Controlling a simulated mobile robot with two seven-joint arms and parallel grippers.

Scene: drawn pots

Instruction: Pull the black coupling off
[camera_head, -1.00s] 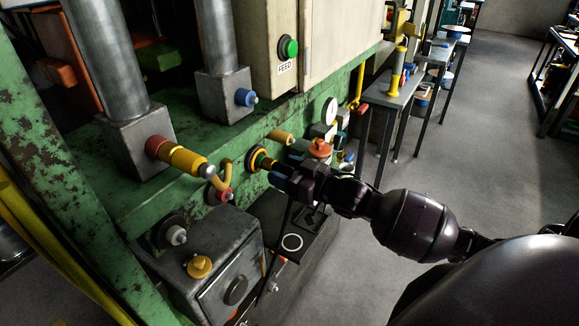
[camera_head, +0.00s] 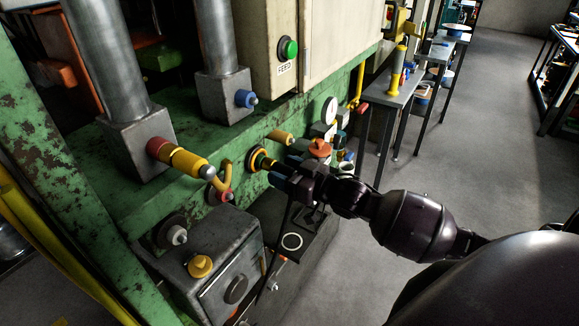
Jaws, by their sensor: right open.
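My right gripper (camera_head: 279,173) reaches in from the right to a port on the green machine frame. The port shows as a yellow and dark ring (camera_head: 256,158) with a short orange and green part sticking out toward my fingers. The fingers are open, right at the outer end of this fitting. A dark hose (camera_head: 283,235) hangs down from beside the gripper. The black coupling cannot be picked out clearly; the dark gripper covers the end of the fitting and the hose top. I cannot tell whether the fingers touch it. My left gripper is not in view.
Left of the port are a red and yellow fitting (camera_head: 180,160) and a bent yellow pipe (camera_head: 223,178). A grey box with a yellow knob (camera_head: 199,266) stands below. An orange knob (camera_head: 319,148) and a gauge (camera_head: 329,110) are close on the right.

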